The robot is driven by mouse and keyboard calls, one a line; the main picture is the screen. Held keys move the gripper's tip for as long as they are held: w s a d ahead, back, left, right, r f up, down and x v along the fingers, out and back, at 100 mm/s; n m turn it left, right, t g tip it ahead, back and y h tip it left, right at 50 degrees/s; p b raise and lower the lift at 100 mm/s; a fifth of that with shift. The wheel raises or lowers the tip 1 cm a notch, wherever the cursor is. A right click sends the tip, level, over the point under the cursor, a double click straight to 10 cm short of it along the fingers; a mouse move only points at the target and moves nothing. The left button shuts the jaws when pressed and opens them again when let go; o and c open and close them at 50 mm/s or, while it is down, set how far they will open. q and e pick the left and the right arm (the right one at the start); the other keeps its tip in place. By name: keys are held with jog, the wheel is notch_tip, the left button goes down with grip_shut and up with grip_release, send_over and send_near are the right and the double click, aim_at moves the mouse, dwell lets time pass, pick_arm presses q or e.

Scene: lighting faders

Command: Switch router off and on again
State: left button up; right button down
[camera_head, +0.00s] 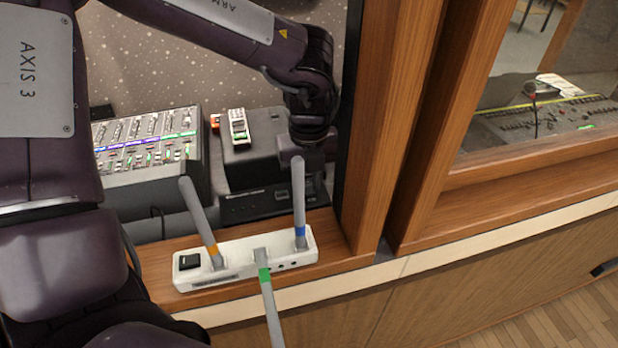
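The router (232,259) is a white box on the wooden ledge. It has three grey antennas with orange, blue and green bands. Two antennas lean up and one points down over the front. A black rocker switch (189,262) sits at its left end; its on or off position is too small to tell. My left gripper (312,160) is behind the router, above the black equipment and partly behind the blue-banded antenna. It is apart from the switch, and its fingers are too dark and hidden to read. My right gripper is not in view.
A lighting fader console (150,147) stands behind the router at left. A black box (252,155) with a small handheld device (239,127) on it stands beside it. A wooden post (390,120) rises to the right of the router. A mixing desk and microphone show through the right window.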

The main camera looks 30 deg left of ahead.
pick_arm(q)
grip_shut()
jog(key=shift+w+a+f+g+h+b, duration=0.15)
jog(key=shift+g+h+b, duration=0.25)
jog(key=shift+h+b, duration=0.1)
jog(key=shift+w+a+g+h+b, duration=0.15)
jog(key=shift+g+h+b, duration=0.15)
jog(key=shift+g+h, duration=0.3)
jog(key=o, duration=0.6)
grip_release()
jog(key=shift+c, duration=0.2)
jog(key=v, duration=0.7)
jog(key=shift+b, duration=0.3)
jog(key=shift+a+r, duration=0.1)
jog(key=shift+r, duration=0.4)
